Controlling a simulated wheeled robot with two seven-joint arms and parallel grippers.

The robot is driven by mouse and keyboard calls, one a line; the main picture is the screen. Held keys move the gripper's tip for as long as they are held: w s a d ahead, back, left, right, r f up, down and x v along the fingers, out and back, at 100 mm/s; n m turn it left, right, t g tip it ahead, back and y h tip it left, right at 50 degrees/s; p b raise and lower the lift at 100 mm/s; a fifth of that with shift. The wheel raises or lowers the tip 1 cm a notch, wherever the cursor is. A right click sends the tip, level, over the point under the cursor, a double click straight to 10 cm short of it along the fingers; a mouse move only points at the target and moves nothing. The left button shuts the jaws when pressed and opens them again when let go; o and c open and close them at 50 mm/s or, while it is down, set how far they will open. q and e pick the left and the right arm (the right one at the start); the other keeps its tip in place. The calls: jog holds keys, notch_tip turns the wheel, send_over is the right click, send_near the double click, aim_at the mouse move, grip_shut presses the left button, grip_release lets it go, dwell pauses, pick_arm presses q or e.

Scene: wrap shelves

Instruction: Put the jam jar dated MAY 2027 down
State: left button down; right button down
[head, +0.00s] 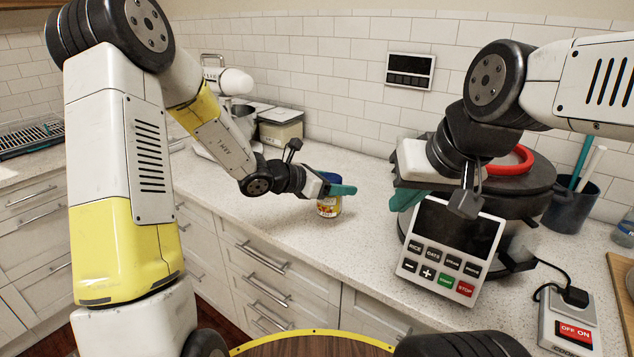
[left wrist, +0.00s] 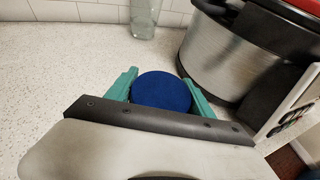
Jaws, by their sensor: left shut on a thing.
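The jam jar (head: 329,208) has a blue lid and a colourful label; the date is too small to read. My left gripper (head: 338,188) is shut on it near the top, and the jar looks upright at the counter surface. I cannot tell whether its base touches. In the left wrist view, the round blue lid (left wrist: 160,92) sits between the teal fingers of my left gripper (left wrist: 158,78). My right gripper (head: 408,198) is beside the large cooker, with a teal finger partly showing; its opening is hidden.
The cooker (head: 450,255), with a button panel, stands right of the jar. The speckled counter (head: 270,215) is clear around the jar. A mixer (head: 225,95) and a scale-like box (head: 280,128) stand at the back left. A clear glass vessel (left wrist: 143,18) stands near the wall.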

pick_arm(q)
jog(key=shift+w+a+f, duration=0.7)
jog(key=shift+w+a, duration=0.2)
jog(key=shift+w, duration=0.5)
jog(key=shift+w+a+f, duration=0.75)
jog(key=shift+w+a, duration=0.15)
jog(key=shift+w, duration=0.55)
jog(key=shift+w+a+f, duration=0.7)
jog(key=shift+w+a, duration=0.2)
jog(key=shift+w, duration=0.5)
jog(key=shift+c, duration=1.9)
grip_release()
jog(key=shift+f, duration=0.2)
